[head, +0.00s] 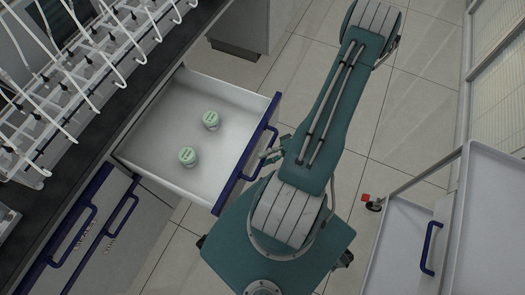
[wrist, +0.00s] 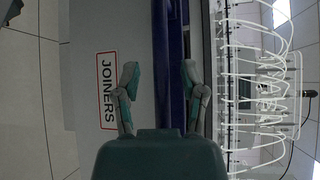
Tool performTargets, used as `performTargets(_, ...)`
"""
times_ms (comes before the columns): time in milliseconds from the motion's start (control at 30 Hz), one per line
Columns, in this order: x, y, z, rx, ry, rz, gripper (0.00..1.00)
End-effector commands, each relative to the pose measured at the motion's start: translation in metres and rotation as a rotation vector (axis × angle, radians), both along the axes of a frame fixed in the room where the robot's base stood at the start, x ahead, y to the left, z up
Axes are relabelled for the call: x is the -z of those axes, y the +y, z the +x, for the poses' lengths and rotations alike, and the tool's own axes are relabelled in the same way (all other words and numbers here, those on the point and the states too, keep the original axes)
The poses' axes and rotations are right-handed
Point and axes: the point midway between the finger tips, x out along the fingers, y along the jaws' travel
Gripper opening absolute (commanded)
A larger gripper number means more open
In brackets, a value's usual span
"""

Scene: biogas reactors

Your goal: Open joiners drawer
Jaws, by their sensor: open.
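The joiners drawer (head: 222,95) is pulled out from the bench in the head view. Two jars with pale green lids (head: 211,120) (head: 188,156) stand inside it. Its front carries a blue handle (head: 272,128). The "JOINERS" label (wrist: 107,90) shows on the light grey drawer front in the wrist view, turned sideways. My gripper (wrist: 160,80) is open, its fingers to either side of the blue strip (wrist: 178,50) at the drawer front. In the head view my gripper (head: 268,153) is close to the handle, partly hidden by my arm. I cannot tell if it touches.
Closed cabinets with blue handles (head: 122,212) are below the dark bench top (head: 100,150). A white tubing rack (head: 75,85) stands on the bench. A white cart (head: 485,215) with a blue handle is at the right. Tiled floor (head: 395,125) is free between.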

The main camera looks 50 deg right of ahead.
Motion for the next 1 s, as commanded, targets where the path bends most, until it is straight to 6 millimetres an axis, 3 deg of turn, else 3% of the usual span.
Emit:
performTargets(300, -0.008, -0.059, -0.029, 0.003, -0.001, -0.006, 0.54)
performTargets(500, -0.012, -0.088, -0.043, 0.000, 0.000, -0.003, 0.54)
performTargets(1000, -0.015, -0.097, -0.048, 0.000, 0.001, -0.002, 0.54)
